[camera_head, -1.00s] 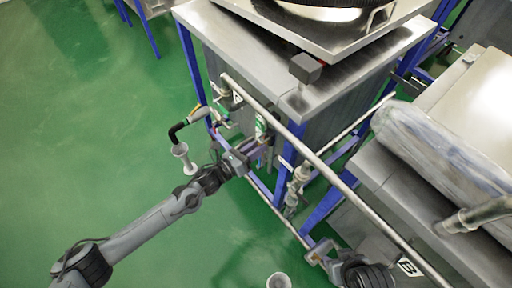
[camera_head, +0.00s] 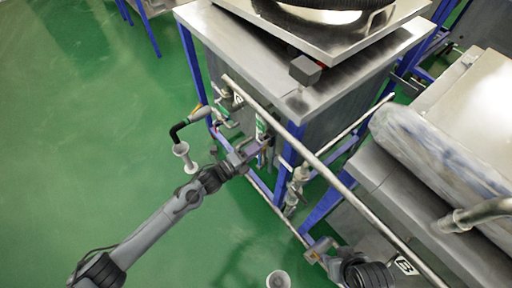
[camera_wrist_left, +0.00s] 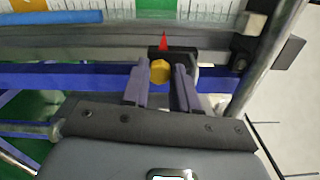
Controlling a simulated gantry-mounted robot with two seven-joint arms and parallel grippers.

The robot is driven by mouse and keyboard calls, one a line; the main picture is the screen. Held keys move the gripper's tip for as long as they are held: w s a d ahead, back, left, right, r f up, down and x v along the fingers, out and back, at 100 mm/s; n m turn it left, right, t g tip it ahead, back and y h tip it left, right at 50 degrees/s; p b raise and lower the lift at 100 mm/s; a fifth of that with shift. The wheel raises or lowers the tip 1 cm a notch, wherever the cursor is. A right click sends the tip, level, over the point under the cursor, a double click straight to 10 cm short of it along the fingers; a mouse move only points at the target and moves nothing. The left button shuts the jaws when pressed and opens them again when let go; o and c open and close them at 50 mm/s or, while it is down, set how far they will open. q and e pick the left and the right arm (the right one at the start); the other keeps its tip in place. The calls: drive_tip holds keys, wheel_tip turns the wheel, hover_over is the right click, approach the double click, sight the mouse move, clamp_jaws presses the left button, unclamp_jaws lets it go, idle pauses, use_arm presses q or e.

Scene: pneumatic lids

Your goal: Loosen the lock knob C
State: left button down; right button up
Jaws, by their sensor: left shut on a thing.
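The lock knob (camera_wrist_left: 160,71) is a small yellow hexagonal piece, with a red pointer (camera_wrist_left: 164,41) just above it in the left wrist view. My left gripper (camera_wrist_left: 161,83) has one finger on each side of the knob and is shut on it. In the head view my left gripper (camera_head: 256,150) reaches to the pipework by the blue frame leg, where the knob is too small to make out. No letter C is legible. My right gripper (camera_head: 319,248) is near the bottom, by the lower pipe; its finger opening is unclear.
A long steel rail (camera_head: 318,165) runs diagonally past both grippers. The blue-legged steel table (camera_head: 245,50) stands behind. A black elbow pipe with a white funnel (camera_head: 185,157) is left of my left gripper. A plate marked B (camera_head: 405,266) is at lower right. Green floor is clear at left.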

use_arm(q)
drive_tip(key=shift+n+p, duration=0.65)
drive_tip(key=shift+n, duration=3.15)
drive_tip(key=c, duration=0.9)
unclamp_jaws()
drive_tip(key=shift+o, duration=0.2)
